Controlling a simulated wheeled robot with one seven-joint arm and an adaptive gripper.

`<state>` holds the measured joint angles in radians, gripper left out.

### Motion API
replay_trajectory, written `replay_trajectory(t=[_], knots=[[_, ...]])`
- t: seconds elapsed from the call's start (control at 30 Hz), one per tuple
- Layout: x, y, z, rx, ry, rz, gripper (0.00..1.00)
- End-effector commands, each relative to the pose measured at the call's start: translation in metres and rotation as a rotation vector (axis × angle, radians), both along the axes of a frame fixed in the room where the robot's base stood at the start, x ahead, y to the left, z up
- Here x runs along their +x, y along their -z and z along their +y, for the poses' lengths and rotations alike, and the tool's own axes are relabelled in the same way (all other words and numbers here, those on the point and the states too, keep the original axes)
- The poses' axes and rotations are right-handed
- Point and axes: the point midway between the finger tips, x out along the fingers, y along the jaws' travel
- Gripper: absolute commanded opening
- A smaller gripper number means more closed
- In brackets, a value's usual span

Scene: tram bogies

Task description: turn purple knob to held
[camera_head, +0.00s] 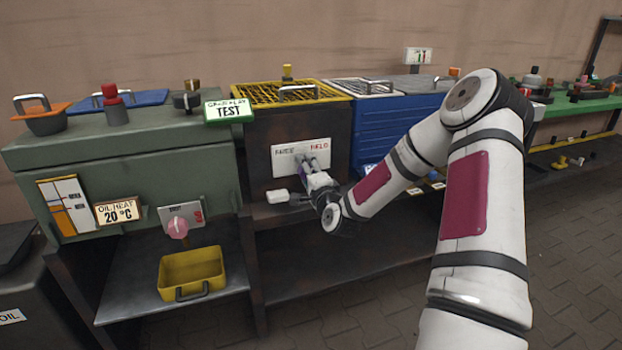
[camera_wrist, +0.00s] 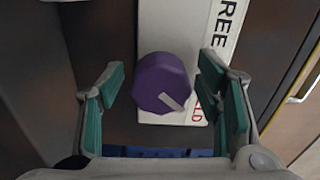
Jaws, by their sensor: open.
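The purple knob (camera_wrist: 160,82) sits on a white label plate in the middle of the wrist view. Its pale pointer mark runs toward the lower right, on the side of the red lettering. The plate (camera_wrist: 205,28) reads "FREE" in black; the red word, ending in "LD", is partly hidden by a finger. In the head view the plate (camera_head: 284,160) shows "FREE" left and "HELD" right, and the gripper mostly hides the knob. My gripper (camera_wrist: 162,92) is open, with one green-padded finger on each side of the knob. Gaps show between pads and knob.
The plate is on a dark cabinet (camera_head: 258,130) with a yellow grille top. A green oil unit (camera_head: 130,165) with a pink knob (camera_head: 178,228) and yellow tray (camera_head: 190,268) stands left. A blue unit (camera_head: 385,130) stands right. A dark shelf (camera_head: 350,262) lies below.

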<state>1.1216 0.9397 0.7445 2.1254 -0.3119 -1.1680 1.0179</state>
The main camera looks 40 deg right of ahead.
Motion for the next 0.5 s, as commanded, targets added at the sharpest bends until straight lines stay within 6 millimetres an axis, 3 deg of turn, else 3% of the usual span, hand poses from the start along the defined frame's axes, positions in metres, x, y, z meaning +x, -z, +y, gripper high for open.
replay_trajectory(t=[0.5], knots=[[-0.089,0.0,0.025,0.001,0.001,0.003,0.59]])
